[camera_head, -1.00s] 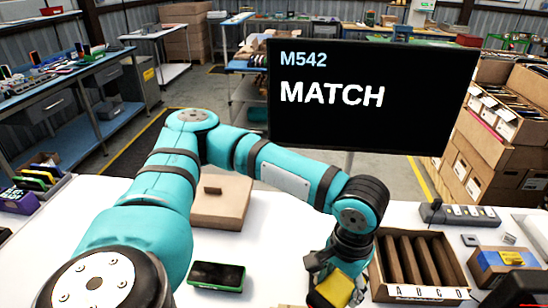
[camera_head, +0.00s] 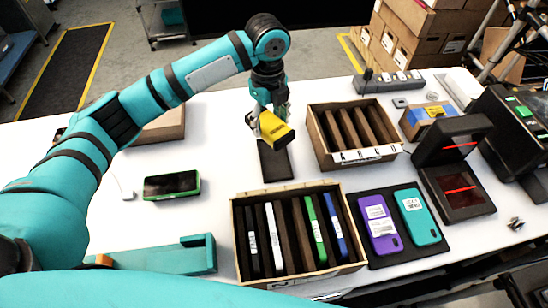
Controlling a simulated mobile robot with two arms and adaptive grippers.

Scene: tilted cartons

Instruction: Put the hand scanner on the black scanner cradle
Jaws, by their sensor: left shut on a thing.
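The yellow hand scanner (camera_head: 276,128) is held in my left gripper (camera_head: 262,122), which is shut on it near the middle of the table. The scanner is tilted and partly hidden by the fingers. A flat black piece, which looks like the scanner cradle (camera_head: 275,164), lies on the table just below and in front of the scanner in the picture. I cannot tell whether the scanner touches it. My right gripper is not in view.
An open brown carton with dividers (camera_head: 312,135) stands close to the right of the scanner. A nearer carton (camera_head: 240,232) holds several upright devices. Purple (camera_head: 379,222) and teal (camera_head: 417,216) phones lie beside it. A green-edged device (camera_head: 171,186) lies left, with bare table around it.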

